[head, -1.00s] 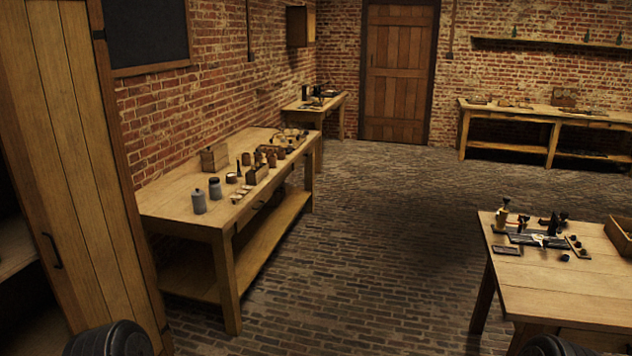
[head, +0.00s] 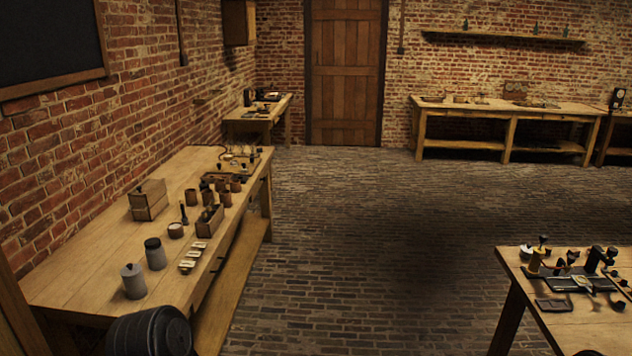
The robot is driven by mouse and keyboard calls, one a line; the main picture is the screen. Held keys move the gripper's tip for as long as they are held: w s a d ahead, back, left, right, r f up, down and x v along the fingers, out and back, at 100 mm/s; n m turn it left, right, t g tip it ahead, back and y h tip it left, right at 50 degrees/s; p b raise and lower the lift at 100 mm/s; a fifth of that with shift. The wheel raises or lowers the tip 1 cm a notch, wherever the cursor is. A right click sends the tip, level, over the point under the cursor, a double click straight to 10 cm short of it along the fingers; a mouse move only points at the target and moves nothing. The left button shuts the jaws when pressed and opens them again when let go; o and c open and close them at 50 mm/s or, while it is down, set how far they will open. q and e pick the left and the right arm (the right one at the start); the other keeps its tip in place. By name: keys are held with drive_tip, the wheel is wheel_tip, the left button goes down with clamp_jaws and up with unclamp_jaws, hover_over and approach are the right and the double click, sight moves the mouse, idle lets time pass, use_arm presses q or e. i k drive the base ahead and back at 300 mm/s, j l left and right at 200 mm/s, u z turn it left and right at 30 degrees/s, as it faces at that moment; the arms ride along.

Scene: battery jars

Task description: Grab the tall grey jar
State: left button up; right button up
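Two grey jars stand upright near the front end of the long wooden bench (head: 85,262) on the left. The nearer grey jar (head: 134,284) has a grey lid with a small knob. The farther grey jar (head: 155,256) has a dark lid and stands just behind it, slightly to the right. They look close in height, and I cannot tell for sure which is the tall one. Neither of my grippers is in view. Only a dark rounded part of my own arm shows at the bottom left, in front of the bench.
Beside the jars are a small white-topped pot (head: 175,230), a row of small pale pieces (head: 192,256), a wooden box (head: 149,200) and brown pots. A second table (head: 590,325) with tools stands at the right. The brick floor between is clear.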

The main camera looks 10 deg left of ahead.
sight(156, 258)
drive_tip(key=i+j, duration=0.75)
drive_tip(key=j, duration=0.15)
drive_tip(key=i+j, duration=0.75)
drive_tip(key=j, duration=0.15)
